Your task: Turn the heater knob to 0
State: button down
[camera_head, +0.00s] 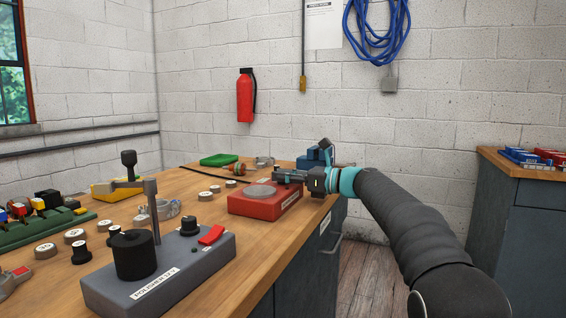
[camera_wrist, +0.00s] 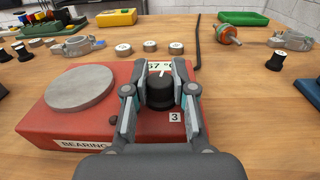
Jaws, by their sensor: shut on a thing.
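The red bearing heater (camera_head: 265,204) sits on the wooden bench near its right edge, with a round grey plate on top. It also shows in the wrist view (camera_wrist: 50,128), with a label reading "BEARING", cut off by my gripper. My gripper (camera_wrist: 159,78) is shut on the black heater knob (camera_wrist: 159,92), one finger on each side. The knob's white pointer line faces away from me, toward a small display partly hidden by the fingers. A "3" is marked at the knob's lower right. In the head view my gripper (camera_head: 280,176) reaches over the heater from the right.
A grey box with a black cylinder and post (camera_head: 160,275) stands in front of the heater. Several labelled round pieces (camera_wrist: 123,50), a green tray (camera_head: 219,159) and a yellow block (camera_head: 117,188) lie beyond. A blue object (camera_head: 314,158) stands behind my gripper.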

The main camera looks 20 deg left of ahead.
jog(key=shift+n+g, duration=1)
jog(key=shift+g, duration=0.9)
jog(key=c, duration=0.9)
grip_release()
jog(key=shift+c, duration=0.2)
jog(key=w+d, duration=0.2)
jog(key=d, duration=0.9)
jog(key=shift+d, duration=0.4)
